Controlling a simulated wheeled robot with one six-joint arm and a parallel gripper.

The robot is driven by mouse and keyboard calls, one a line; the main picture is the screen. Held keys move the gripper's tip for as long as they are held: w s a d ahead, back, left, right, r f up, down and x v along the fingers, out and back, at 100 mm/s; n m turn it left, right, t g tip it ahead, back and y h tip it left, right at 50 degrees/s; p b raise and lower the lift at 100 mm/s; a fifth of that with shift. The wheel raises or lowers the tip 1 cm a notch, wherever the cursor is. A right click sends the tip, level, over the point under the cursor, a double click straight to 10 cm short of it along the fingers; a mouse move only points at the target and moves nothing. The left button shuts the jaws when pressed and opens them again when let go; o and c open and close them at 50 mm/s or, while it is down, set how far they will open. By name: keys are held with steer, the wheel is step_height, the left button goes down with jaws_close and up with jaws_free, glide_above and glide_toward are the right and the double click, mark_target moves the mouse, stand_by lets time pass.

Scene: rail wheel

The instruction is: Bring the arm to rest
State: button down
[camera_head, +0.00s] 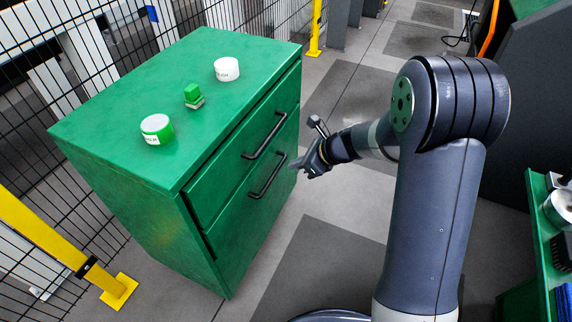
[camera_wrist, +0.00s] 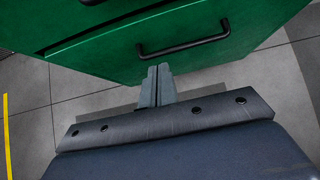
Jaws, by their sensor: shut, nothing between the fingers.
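My gripper (camera_head: 305,166) hangs in the air in front of the green drawer cabinet (camera_head: 130,205), level with its drawer handles in the head view. In the wrist view my gripper's fingers (camera_wrist: 157,84) are together, with nothing between them. The upper handle (camera_head: 264,136) and lower handle (camera_head: 267,177) are black bars. One handle also shows in the wrist view (camera_wrist: 184,47), beyond the fingertips and apart from them. My arm is bent, its forearm reaching left toward the cabinet. Both drawers look closed or nearly so.
On the cabinet top stand a white round container (camera_head: 227,69), a small green block on a grey base (camera_head: 193,95) and a green-and-white container (camera_head: 157,129). A yellow post (camera_head: 45,238) and mesh fence stand left. A green shelf (camera_head: 540,245) with items is at right. Floor between is clear.

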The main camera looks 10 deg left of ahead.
steer(key=shift+s+d+r, duration=0.1)
steer(key=shift+d+r, duration=0.2)
steer(key=shift+a+f, duration=0.1)
steer(key=b, duration=0.2)
glide_toward(256, 170)
step_height(256, 170, down, 3)
steer(key=d, duration=0.1)
steer(key=a, duration=0.1)
steer(key=w+a+f, duration=0.1)
steer(key=a, duration=0.2)
steer(key=shift+w+a+f, duration=0.15)
steer(key=shift+w+a, duration=0.1)
steer(key=shift+a, duration=0.05)
steer(key=shift+s+d+b, duration=0.25)
steer(key=shift+s+d, duration=0.05)
steer(key=shift+d, duration=0.55)
steer(key=shift+s+d+b, duration=0.2)
steer(key=shift+s+d, duration=0.1)
steer(key=shift+d, duration=0.6)
steer(key=shift+a, duration=0.15)
